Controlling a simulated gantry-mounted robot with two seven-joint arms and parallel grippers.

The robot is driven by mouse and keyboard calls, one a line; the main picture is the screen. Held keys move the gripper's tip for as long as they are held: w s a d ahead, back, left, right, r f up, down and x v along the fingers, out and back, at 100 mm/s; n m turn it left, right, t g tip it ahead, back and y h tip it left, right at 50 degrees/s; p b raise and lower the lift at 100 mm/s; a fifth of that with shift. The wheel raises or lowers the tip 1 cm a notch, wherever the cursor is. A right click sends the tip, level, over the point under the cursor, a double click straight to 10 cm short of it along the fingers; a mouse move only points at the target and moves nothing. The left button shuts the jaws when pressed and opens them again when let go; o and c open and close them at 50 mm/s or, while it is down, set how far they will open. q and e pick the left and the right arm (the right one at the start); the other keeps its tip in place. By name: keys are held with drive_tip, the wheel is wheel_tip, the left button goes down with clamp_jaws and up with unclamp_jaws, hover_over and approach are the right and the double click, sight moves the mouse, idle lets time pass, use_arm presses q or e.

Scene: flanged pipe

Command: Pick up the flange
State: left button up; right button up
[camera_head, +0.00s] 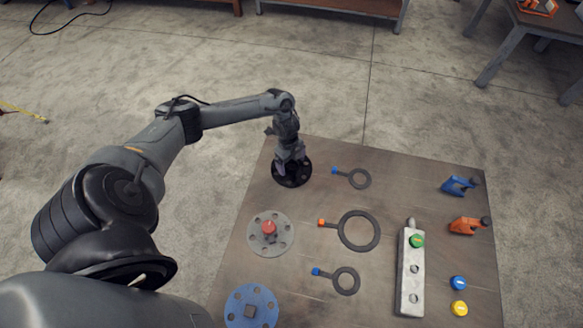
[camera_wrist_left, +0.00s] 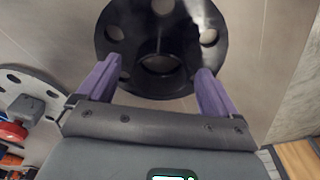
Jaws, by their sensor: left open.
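A black flange (camera_head: 291,178) with bolt holes lies on the wooden table near its far left corner. It fills the top of the left wrist view (camera_wrist_left: 118,42), where a raised ring stands around its centre opening. My left gripper (camera_head: 290,162) is over this flange, pointing down. In the left wrist view its two purple fingers are open, one on each side of the raised ring, with nothing clamped between them. I cannot tell whether the fingertips touch the flange. The gripper hides part of the flange in the head view. My right gripper is not in view.
A grey disc (camera_head: 284,242) with a red knob and a blue disc (camera_head: 238,310) lie nearer on the table. Several ring gaskets (camera_head: 376,231), a metal bar (camera_head: 403,275), blue and orange tools (camera_head: 464,226) and round caps (camera_head: 459,308) lie to the right.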

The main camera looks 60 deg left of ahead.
use_arm(q)
drive_tip(key=shift+f, duration=0.5)
drive_tip(key=c, duration=1.3)
drive_tip(key=shift+c, duration=1.2)
drive_tip(key=shift+r, duration=0.2)
